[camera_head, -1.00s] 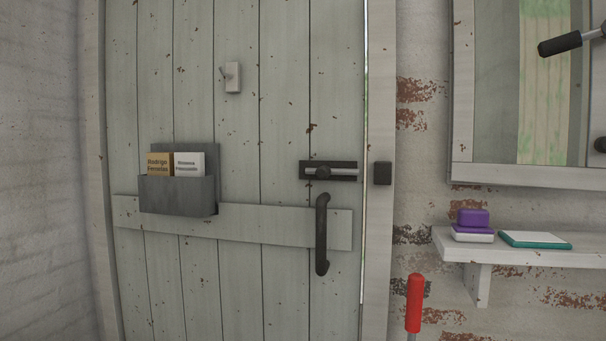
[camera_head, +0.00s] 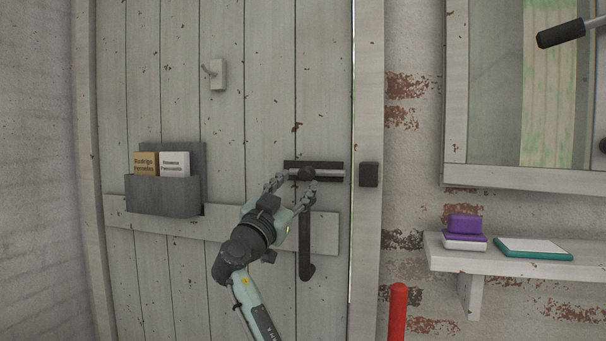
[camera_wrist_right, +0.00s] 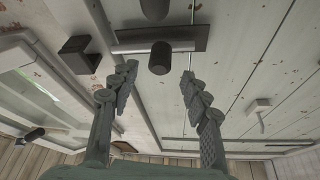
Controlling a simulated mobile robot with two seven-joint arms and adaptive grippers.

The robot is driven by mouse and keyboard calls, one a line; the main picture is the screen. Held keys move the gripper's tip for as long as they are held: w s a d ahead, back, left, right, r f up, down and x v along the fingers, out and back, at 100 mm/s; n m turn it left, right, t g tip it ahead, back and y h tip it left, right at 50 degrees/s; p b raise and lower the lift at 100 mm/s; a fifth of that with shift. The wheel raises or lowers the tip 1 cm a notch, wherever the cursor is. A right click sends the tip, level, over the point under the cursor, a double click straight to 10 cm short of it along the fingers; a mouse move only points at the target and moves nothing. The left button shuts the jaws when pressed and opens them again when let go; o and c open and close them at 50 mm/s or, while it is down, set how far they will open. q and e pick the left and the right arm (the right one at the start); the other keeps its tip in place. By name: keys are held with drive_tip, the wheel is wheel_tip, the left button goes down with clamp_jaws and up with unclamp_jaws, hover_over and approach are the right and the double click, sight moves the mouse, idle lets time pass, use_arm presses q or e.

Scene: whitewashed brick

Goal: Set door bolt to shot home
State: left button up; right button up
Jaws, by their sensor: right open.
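The door bolt (camera_head: 330,174) is a dark plate with a light metal rod and a dark round knob (camera_head: 306,174), mounted on the pale plank door. The rod ends near the plate's right end, apart from the dark keeper block (camera_head: 368,174) on the frame. My right gripper (camera_head: 292,186) is open just in front of the bolt, fingers either side of the knob. In the right wrist view the knob (camera_wrist_right: 160,58) shows between the open fingertips (camera_wrist_right: 158,78), with no clear contact. The keeper (camera_wrist_right: 78,53) is at left there. My left gripper is out of view.
A dark pull handle (camera_head: 306,260) hangs below the bolt, partly behind my right gripper. A grey letter holder (camera_head: 163,195) with cards is to the left.

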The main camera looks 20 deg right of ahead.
sight(303, 176)
drive_tip(key=p+x, duration=0.1)
drive_tip(key=x, duration=0.3)
drive_tip(key=shift+w+d+r, duration=0.1)
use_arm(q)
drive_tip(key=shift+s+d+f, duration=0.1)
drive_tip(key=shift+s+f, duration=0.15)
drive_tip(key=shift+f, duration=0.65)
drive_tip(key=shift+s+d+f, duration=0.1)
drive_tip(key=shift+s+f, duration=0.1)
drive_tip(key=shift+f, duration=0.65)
use_arm(e)
drive_tip(key=shift+w+d+r, duration=0.1)
drive_tip(key=shift+w+d, duration=0.35)
drive_tip(key=shift+w, duration=0.05)
clamp_jaws()
